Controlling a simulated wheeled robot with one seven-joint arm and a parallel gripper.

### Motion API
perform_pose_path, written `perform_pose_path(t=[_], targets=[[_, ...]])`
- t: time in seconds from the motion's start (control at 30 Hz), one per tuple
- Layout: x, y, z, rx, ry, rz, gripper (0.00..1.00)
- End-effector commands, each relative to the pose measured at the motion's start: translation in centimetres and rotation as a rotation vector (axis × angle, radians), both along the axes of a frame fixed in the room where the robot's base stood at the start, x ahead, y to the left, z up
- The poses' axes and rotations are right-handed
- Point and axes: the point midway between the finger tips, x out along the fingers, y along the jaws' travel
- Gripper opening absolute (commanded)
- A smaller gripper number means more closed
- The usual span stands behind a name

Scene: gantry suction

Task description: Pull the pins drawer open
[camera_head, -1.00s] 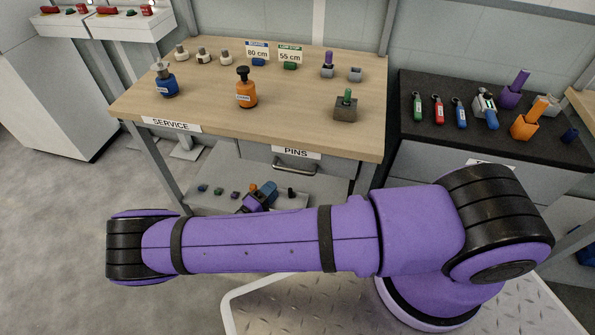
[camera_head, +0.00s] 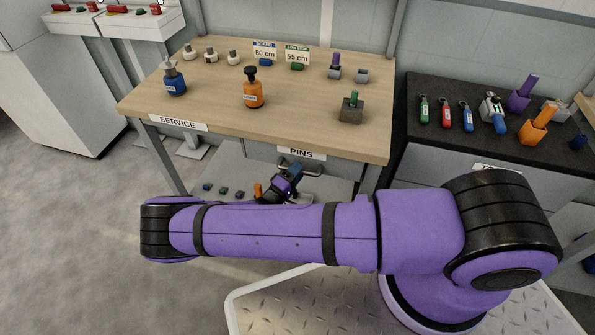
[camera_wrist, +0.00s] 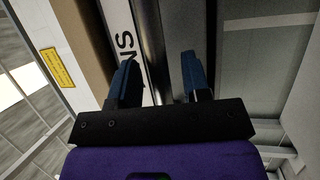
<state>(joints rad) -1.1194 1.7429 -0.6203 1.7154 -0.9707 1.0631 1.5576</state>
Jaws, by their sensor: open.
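The pins drawer (camera_head: 259,153) is a grey front under the wooden table, with a white PINS label (camera_head: 301,153) along its top. It looks shut. Its metal bar handle (camera_wrist: 149,35) runs up the wrist view beside the label. In the head view the handle is partly hidden by my gripper (camera_head: 294,170). My gripper is open and empty, at the handle. In the wrist view its two blue fingers (camera_wrist: 160,75) stand either side of the bar's line. I cannot tell whether they touch it or how deep the bar lies between them.
The wooden tabletop (camera_head: 230,118) above holds bottles, signs and small parts. A low shelf (camera_head: 215,180) below holds several small coloured pieces. A black bench (camera_head: 430,143) with tools stands to the right. Open floor (camera_head: 70,230) lies left of my arm.

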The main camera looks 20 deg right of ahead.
Motion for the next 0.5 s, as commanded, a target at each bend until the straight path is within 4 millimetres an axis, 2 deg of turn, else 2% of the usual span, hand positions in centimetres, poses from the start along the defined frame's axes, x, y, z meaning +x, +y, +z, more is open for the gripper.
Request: perform_pose_path(t=[0.37, 0.5], targets=[[0.24, -0.42, 0.08, 0.000, 0.000, 0.000, 0.44], [0.24, -0.41, 0.08, 0.000, 0.000, 0.000, 0.11]])
